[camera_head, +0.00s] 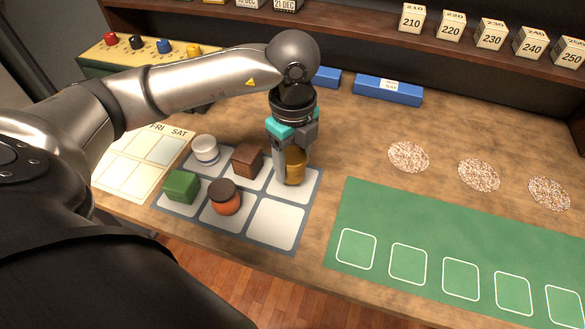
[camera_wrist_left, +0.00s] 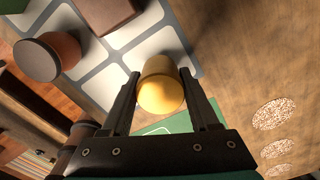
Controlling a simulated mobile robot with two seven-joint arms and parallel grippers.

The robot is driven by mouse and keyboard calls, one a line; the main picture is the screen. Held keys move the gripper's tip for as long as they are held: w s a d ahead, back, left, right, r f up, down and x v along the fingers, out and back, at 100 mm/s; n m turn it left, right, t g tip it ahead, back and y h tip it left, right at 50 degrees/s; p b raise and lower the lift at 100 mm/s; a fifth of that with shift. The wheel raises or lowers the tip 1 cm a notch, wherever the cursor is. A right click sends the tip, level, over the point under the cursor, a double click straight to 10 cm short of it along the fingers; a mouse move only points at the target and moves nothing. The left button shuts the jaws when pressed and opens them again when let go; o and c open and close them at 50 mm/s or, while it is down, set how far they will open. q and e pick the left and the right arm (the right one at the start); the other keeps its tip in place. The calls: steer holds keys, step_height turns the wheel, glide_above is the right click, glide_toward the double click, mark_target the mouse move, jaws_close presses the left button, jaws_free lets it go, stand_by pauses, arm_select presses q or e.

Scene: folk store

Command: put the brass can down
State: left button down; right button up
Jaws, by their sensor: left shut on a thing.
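The brass can (camera_head: 295,166) is a small gold-coloured cylinder. My left gripper (camera_head: 290,170) comes down from above and is shut on it. In the head view the can is upright over the back right cell of the grey tray (camera_head: 259,247) with pale cells. In the left wrist view the can (camera_wrist_left: 160,90) sits between the two fingers (camera_wrist_left: 160,95), with tray cells behind it. I cannot tell whether its base touches the cell. My right gripper is not in view.
Other tray cells hold a white jar (camera_head: 205,149), a brown box (camera_head: 247,160), a green box (camera_head: 181,186) and an orange jar with a dark lid (camera_head: 225,198). The front right cell is empty. A green mat (camera_head: 430,215) lies to the right. Blue boxes (camera_head: 388,90) stand behind.

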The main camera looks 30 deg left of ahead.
arm_select(q)
step_height(320, 180, down, 2)
steer(key=shift+f, duration=0.1)
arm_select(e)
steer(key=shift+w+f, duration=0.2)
arm_select(q)
steer(key=shift+f, duration=0.1)
steer(key=shift+c, duration=0.7)
jaws_free()
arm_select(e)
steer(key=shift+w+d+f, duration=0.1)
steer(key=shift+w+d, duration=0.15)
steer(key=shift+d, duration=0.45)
arm_select(q)
steer(key=shift+r, duration=0.2)
